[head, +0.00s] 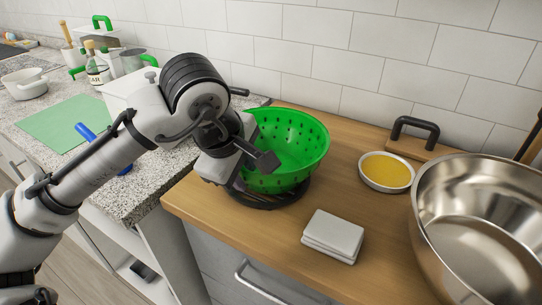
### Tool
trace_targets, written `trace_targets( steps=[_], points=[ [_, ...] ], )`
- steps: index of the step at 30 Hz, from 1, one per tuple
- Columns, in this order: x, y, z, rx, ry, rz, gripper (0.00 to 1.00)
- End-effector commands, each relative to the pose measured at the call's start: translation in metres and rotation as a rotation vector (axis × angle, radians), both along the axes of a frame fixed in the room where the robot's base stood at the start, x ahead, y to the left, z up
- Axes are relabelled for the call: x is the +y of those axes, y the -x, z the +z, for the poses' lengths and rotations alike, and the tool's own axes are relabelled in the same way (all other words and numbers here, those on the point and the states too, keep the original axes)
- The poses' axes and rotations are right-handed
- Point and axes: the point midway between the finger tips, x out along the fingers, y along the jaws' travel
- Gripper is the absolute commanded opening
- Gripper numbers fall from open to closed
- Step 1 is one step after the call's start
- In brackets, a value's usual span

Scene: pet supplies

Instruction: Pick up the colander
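The green colander (297,139) is a round bowl with dark holes. It sits upright on a dark round base (272,200) on the wooden counter, in the middle of the head view. My gripper (262,160) is at the colander's left side, overlapping its rim and front wall in the picture. One dark finger shows against the green inside. The other finger is hidden or unclear, so I cannot tell whether the gripper is open or shut, or whether it touches the rim.
A large metal bowl (480,205) stands at the right. A small dish of yellow contents (386,172) sits behind it to the left. A folded white cloth or block (333,236) lies in front of the colander. A board with a black handle (415,135) stands near the tiled wall.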

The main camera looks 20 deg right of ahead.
Motion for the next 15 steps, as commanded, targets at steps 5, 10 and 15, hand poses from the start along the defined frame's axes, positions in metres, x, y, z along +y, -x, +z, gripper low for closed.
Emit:
trace_targets(
  steps=[5,10,15],
  points=[
    [0.0000,0.0000,0.0000,0.000,0.000,0.000,0.20],
    [0.0001,-0.0001,0.0000,0.000,0.000,0.000,0.00],
    [0.0002,0.0000,-0.0001,0.000,0.000,0.000,0.00]
  ],
)
